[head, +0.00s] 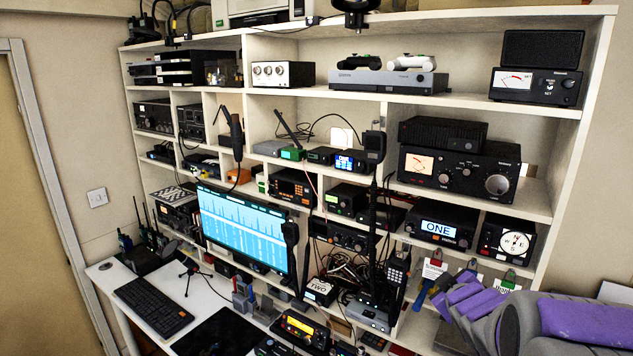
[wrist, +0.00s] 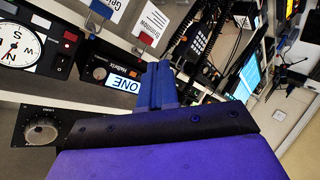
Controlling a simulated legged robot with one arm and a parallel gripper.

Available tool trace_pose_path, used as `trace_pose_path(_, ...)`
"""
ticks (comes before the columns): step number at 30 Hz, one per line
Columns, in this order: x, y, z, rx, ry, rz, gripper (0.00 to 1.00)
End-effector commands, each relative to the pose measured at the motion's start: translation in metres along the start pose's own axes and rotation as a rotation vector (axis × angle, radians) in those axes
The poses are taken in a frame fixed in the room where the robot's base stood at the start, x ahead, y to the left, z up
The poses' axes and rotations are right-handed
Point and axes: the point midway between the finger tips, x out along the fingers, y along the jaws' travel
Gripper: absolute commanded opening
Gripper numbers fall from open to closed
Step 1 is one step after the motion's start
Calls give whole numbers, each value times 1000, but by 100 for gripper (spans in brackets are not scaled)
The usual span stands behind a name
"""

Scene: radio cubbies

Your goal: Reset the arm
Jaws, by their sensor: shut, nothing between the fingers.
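My gripper (head: 424,294) is at the lower right of the head view, at the end of my purple and grey arm. Its blue fingers are shut with nothing between them. In the wrist view my gripper (wrist: 156,84) points toward the shelf front, and the radio marked ONE shows just beyond the fingertips. The arm looks folded close at the right, and its base is cut off by the frame edge.
White cubby shelves (head: 480,105) full of radios fill the middle. The radio marked ONE (head: 440,232) and a compass box (head: 507,243) sit above my arm. Tags (head: 434,268) hang close to my gripper. A desk with a monitor (head: 243,231) and keyboard (head: 153,305) is left.

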Motion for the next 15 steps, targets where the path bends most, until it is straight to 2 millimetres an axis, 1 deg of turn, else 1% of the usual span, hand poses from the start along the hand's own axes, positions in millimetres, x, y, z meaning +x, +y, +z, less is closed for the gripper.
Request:
trace_pose_path(1, -9, -4, 4, 20, -41, -5, 0)
trace_pose_path(5, -31, -19, 23, 90, -172, -29, 0)
trace_pose_path(8, -52, -34, 38, 146, -272, -52, 0)
trace_pose_path(11, -74, -52, 53, 200, -372, -83, 0)
trace_pose_path(15, -110, -80, 71, 276, -508, -133, 0)
